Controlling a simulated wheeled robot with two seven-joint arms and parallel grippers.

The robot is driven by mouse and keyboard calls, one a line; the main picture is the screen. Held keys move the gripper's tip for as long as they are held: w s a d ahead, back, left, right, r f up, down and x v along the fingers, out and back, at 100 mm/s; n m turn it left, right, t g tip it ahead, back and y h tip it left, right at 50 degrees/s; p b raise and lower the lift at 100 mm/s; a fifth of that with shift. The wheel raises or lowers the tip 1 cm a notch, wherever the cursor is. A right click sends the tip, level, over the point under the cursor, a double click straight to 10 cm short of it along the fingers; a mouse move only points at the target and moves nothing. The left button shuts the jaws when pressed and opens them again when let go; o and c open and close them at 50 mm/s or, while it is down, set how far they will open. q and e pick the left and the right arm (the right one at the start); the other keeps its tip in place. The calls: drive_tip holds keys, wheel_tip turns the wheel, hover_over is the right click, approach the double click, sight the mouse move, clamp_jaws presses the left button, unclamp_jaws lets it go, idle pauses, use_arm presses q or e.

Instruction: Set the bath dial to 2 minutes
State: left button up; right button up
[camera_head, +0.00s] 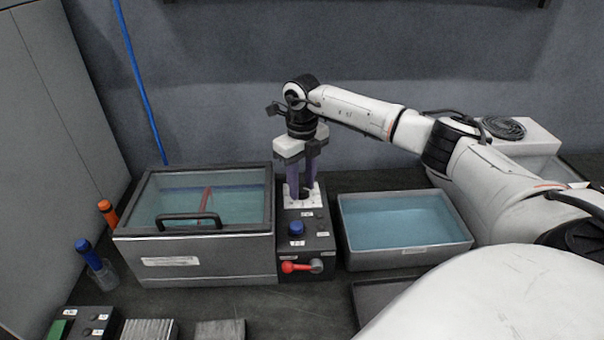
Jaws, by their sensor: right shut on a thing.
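The bath dial (304,201) is a dark knob on a white marked plate, on top of the dark control box (318,240) between the two baths. My right gripper (300,190) points straight down over it, its purple fingers shut on the dial. The fingers cover part of the dial and plate, and the pointer and minute marks are too small to read. My left gripper is not in view.
The lidded bath (194,247) with a black handle stands left of the box. An open tray of blue liquid (455,247) stands right. A blue knob (296,228) and a red lever (290,267) are on the box. Blue (88,252) and orange (107,212) handles stand far left.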

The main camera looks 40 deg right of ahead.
sight(302, 188)
drive_tip(key=shift+w+r+m+p, duration=0.1)
drive_tip(key=shift+m+p, duration=0.5)
drive_tip(key=shift+m, duration=0.9)
drive_tip(key=o, duration=1)
drive_tip(key=shift+o, duration=0.2)
wheel_tip(302, 188, up, 10)
drive_tip(key=shift+b, duration=0.45)
